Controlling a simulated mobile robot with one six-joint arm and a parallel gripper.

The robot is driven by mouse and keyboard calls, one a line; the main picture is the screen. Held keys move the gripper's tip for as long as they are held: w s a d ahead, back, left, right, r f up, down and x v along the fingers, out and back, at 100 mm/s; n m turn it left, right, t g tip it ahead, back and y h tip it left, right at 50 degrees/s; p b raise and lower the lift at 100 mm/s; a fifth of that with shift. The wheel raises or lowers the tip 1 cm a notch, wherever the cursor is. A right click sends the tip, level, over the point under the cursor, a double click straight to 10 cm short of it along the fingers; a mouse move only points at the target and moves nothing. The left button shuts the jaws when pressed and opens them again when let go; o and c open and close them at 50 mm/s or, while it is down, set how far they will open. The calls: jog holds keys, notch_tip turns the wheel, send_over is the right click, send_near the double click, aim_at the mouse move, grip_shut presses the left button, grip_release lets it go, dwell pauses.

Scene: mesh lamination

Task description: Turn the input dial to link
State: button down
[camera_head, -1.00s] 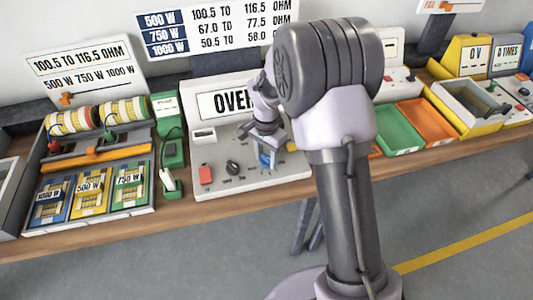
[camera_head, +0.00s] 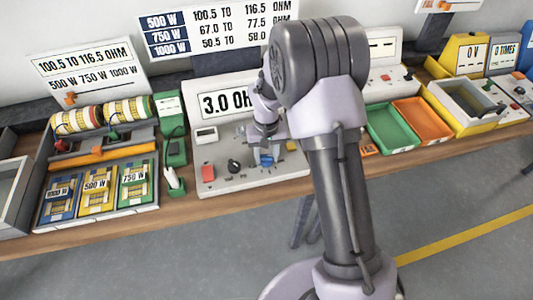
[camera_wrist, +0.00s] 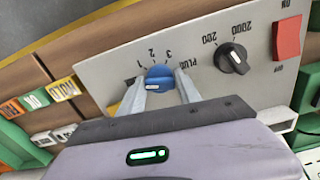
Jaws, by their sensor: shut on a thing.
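The blue input dial (camera_wrist: 160,77) sits on the light grey meter panel (camera_wrist: 115,62). Labels 1, 2, 3 and a word that looks like PLUG, upside down, ring it in the wrist view. A white mark shows on its lower edge. My gripper (camera_wrist: 159,88) is shut on this dial, one finger on each side. In the head view the blue dial (camera_head: 267,160) shows below my gripper (camera_head: 267,150), partly hidden by it. The meter's display (camera_head: 222,104) reads 3.0 OH, its right end hidden by my arm.
A black dial (camera_wrist: 233,58) marked 200 and 2000 and a red switch (camera_wrist: 288,38) are on the same panel. Green (camera_head: 390,128) and orange (camera_head: 424,118) trays stand to the right. A tray of wattage cards (camera_head: 97,190) lies to the left.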

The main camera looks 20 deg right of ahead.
aim_at(267, 156)
jog(key=shift+n, duration=0.6)
jog(key=c, duration=0.9)
grip_release()
notch_tip(267, 156, up, 17)
jog(key=p, duration=0.5)
jog(key=shift+r, duration=0.2)
